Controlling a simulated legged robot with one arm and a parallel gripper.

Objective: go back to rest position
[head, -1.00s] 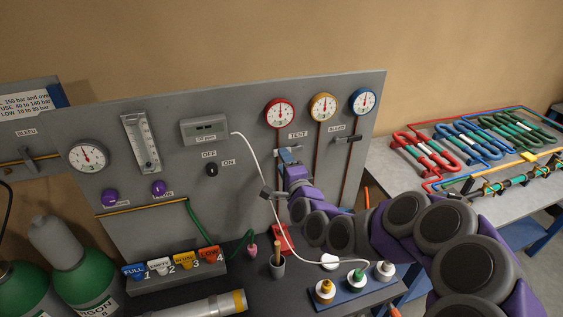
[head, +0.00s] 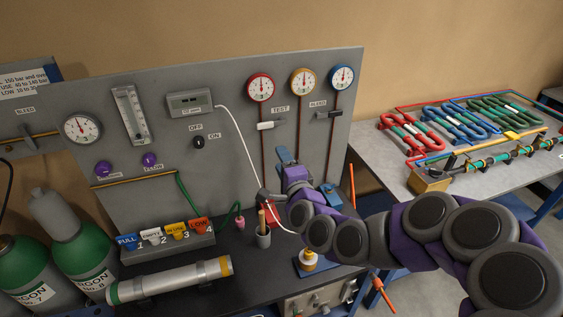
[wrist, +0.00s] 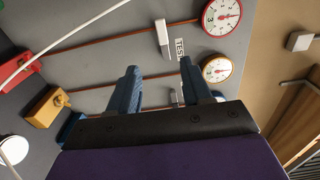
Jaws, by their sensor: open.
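My gripper (head: 285,158) is in front of the grey panel (head: 235,155), below the TEST label, with nothing between its fingers. In the wrist view its two blue fingers (wrist: 160,78) stand apart. The white TEST handle (head: 268,126) lies crosswise on its red pipe, just above and left of the fingertips in the head view. The handle also shows in the wrist view (wrist: 162,38), beyond the fingers and apart from them. My arm reaches in from the lower right and hides part of the bench.
Red (head: 261,87), yellow (head: 303,81) and blue (head: 342,78) rimmed gauges top the panel. A white cable (head: 238,135) hangs near my gripper. Coloured coils (head: 465,120) lie on the right table.

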